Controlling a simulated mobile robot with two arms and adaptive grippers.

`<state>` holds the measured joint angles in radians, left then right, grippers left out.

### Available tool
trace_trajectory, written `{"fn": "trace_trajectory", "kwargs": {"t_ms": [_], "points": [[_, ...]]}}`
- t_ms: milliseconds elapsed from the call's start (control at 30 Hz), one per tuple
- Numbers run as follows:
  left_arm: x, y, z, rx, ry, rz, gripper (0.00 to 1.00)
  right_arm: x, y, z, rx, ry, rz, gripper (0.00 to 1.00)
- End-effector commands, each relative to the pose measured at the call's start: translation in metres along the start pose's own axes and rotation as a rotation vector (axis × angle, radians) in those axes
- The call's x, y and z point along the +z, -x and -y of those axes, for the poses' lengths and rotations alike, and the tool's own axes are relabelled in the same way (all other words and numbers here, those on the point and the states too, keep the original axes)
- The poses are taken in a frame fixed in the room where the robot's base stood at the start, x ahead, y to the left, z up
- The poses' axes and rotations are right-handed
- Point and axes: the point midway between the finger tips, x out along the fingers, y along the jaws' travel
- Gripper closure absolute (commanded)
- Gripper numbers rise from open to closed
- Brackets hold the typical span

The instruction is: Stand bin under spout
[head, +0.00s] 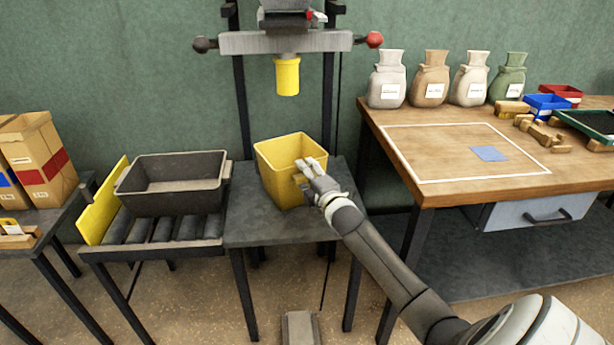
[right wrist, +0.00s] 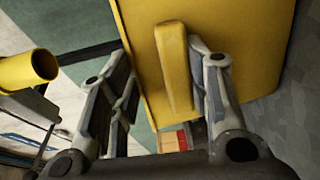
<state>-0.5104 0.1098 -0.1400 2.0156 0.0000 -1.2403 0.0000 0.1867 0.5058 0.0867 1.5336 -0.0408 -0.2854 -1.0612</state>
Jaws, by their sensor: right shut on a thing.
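The yellow bin (head: 275,172) is at the small grey table (head: 258,232), roughly below the yellow spout (head: 287,76). It looks close to upright; I cannot tell if its base rests flat on the table. My right gripper (head: 308,172) is at the bin's right front side, shut on the bin. In the right wrist view the bin (right wrist: 232,50) fills the upper right, and its yellow handle bar (right wrist: 175,68) lies between the fingers (right wrist: 160,85). The spout also shows at the left there (right wrist: 28,70). My left gripper is out of view.
A dark grey bin (head: 172,190) sits on the roller stand (head: 150,230) at left, beside a yellow plate (head: 102,204). A wooden workbench (head: 450,150) with several sacks stands at right. A pedal-like block (head: 300,328) is on the floor in front.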

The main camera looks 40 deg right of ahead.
Motion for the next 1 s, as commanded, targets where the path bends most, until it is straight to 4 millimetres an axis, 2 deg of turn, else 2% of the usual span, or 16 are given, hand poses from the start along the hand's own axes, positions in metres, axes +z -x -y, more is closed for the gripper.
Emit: {"fn": "trace_trajectory", "kwargs": {"t_ms": [233, 267, 400, 800, 933, 1000], "points": [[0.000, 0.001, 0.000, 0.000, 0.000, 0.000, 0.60, 0.000, 0.000, 0.000, 0.003, 0.000, -0.001, 1.00], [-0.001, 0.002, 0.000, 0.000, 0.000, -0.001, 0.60, 0.000, 0.000, 0.001, 0.000, 0.000, 0.000, 0.53], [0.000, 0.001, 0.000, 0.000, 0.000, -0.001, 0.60, 0.000, 0.000, 0.001, 0.000, 0.000, 0.000, 0.35], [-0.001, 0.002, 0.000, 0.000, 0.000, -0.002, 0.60, 0.000, 0.001, -0.001, 0.000, 0.000, 0.000, 0.34], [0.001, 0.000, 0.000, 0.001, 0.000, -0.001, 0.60, -0.001, 0.012, 0.000, -0.002, 0.001, -0.001, 0.34], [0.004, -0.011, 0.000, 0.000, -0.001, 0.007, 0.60, -0.001, 0.022, 0.000, -0.002, 0.002, -0.002, 0.34]]}}
